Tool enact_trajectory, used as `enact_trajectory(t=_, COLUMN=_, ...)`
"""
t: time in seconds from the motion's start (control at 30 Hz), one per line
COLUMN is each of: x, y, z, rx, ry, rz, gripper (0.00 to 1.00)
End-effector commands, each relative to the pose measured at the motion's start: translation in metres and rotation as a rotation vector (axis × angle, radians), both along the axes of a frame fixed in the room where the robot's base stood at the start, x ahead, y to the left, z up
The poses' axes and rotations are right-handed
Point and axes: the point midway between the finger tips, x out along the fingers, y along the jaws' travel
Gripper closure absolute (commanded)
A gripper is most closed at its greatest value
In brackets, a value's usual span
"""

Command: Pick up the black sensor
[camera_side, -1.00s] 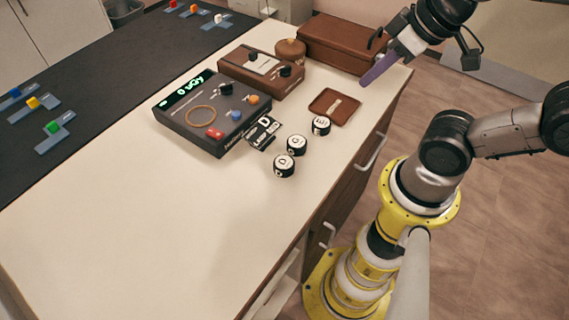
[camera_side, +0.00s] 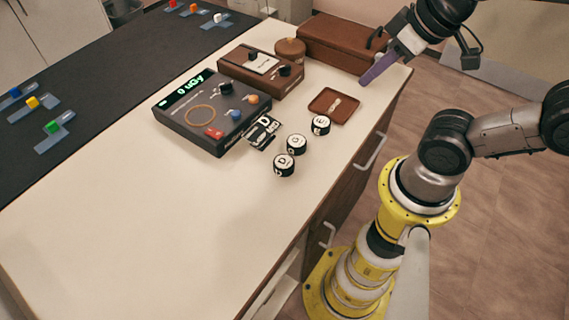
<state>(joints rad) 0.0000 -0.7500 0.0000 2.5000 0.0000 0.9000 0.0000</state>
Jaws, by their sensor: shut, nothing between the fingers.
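A small flat black piece with white lettering (camera_side: 264,132) lies on the white tabletop beside the front right edge of a dark meter box (camera_side: 195,135). Three short black cylinders with white lettered tops stand to its right: a near one (camera_side: 284,165), a middle one (camera_side: 296,144) and a far one (camera_side: 320,125). I cannot tell from this view which of these black pieces is the sensor. My gripper (camera_side: 366,82) has purple fingers, is shut and empty, and hangs near the table's far right edge, beyond the far cylinder and apart from all the black pieces.
A small brown tray (camera_side: 318,107) lies between my gripper and the cylinders. A brown case (camera_side: 335,40), a brown control box (camera_side: 247,74) and a round brown pot (camera_side: 290,47) stand behind. The near part of the white tabletop (camera_side: 150,240) is clear.

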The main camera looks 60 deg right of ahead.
Motion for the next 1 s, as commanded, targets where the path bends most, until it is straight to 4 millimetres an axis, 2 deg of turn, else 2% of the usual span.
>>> enact_trajectory(t=0.3, x=0.0000, y=0.0000, z=0.0000, rx=0.000, ry=0.000, rz=0.000, gripper=0.98)
enact_trajectory(t=0.8, x=0.0000, y=0.0000, z=0.0000, rx=0.000, ry=0.000, rz=0.000, gripper=0.08)
enact_trajectory(t=0.83, x=0.0000, y=0.0000, z=0.0000, rx=0.000, ry=0.000, rz=0.000, gripper=0.04)
enact_trajectory(t=1.0, x=0.0000, y=0.0000, z=0.0000, rx=0.000, ry=0.000, rz=0.000, gripper=0.04)
